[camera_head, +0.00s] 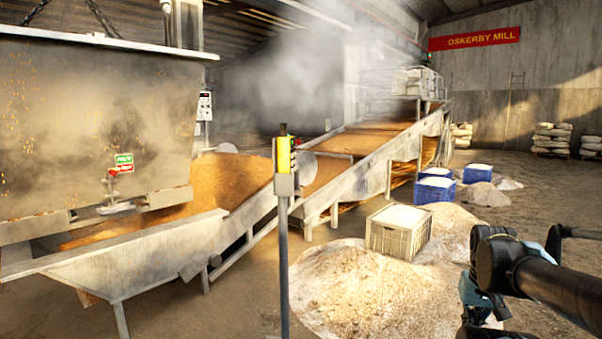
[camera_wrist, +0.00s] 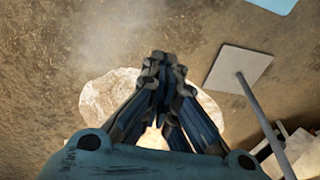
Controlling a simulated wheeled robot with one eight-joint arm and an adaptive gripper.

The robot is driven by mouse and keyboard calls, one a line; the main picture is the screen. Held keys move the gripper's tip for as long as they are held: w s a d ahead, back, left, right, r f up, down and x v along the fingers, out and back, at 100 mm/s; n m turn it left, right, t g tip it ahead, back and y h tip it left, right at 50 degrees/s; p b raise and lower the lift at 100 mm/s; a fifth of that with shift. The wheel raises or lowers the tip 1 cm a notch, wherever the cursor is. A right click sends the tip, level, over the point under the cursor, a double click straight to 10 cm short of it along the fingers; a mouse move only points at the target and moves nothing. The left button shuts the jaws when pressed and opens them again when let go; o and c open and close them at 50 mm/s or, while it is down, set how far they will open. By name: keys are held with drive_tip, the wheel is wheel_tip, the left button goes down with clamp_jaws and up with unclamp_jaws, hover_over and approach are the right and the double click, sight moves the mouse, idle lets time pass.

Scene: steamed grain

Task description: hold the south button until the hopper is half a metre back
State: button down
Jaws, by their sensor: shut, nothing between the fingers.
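The hopper (camera_head: 95,120) is a big dusty steel box hanging on chains at the left in the head view, with a small green and red label on its side. A yellow control box (camera_head: 285,155) stands on a grey post (camera_head: 284,260) in front of the conveyor; I cannot tell which of its buttons is the south one. My gripper (camera_wrist: 163,65) is shut and empty in the wrist view, above the floor. A post on a square base plate (camera_wrist: 238,74) shows to its right there. In the head view my arm is at the lower right, well apart from the control box.
An inclined conveyor (camera_head: 350,155) with brown grain runs behind the post to a steel trough (camera_head: 130,255). A pale grain heap (camera_head: 350,295), a cream crate (camera_head: 395,235) and blue crates (camera_head: 434,190) stand right of it. Steam hangs above. Open floor lies at the far right.

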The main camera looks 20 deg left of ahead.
sight(295, 169)
drive_tip(key=w+a+r+n+t+y, duration=0.1)
drive_tip(key=w+a+r+t+y, duration=0.15)
drive_tip(key=w+a+r, duration=0.8)
drive_tip(key=w+a+r+t+y, duration=0.2)
drive_tip(key=w+a+r+y, duration=0.2)
drive_tip(key=w+a+r, duration=0.65)
drive_tip(key=w+a+r+m+t+y, duration=0.1)
drive_tip(key=w+a+r, duration=0.3)
drive_tip(key=w+a, duration=0.6)
drive_tip(key=w+a+r+m+t+y, duration=0.1)
drive_tip(key=w+a+r+y, duration=0.3)
drive_tip(key=w+a, duration=0.6)
drive_tip(key=a+t, duration=0.1)
drive_tip(key=a, duration=0.4)
drive_tip(key=shift+w+m, duration=0.35)
drive_tip(key=shift+m, duration=0.05)
drive_tip(key=a, duration=0.8)
drive_tip(key=shift+s+a, duration=0.3)
drive_tip(key=shift+a, duration=0.05)
drive_tip(key=shift+a+r, duration=0.1)
drive_tip(key=shift+a, duration=0.05)
drive_tip(key=shift+s+a, duration=0.1)
drive_tip(key=shift+a, duration=0.2)
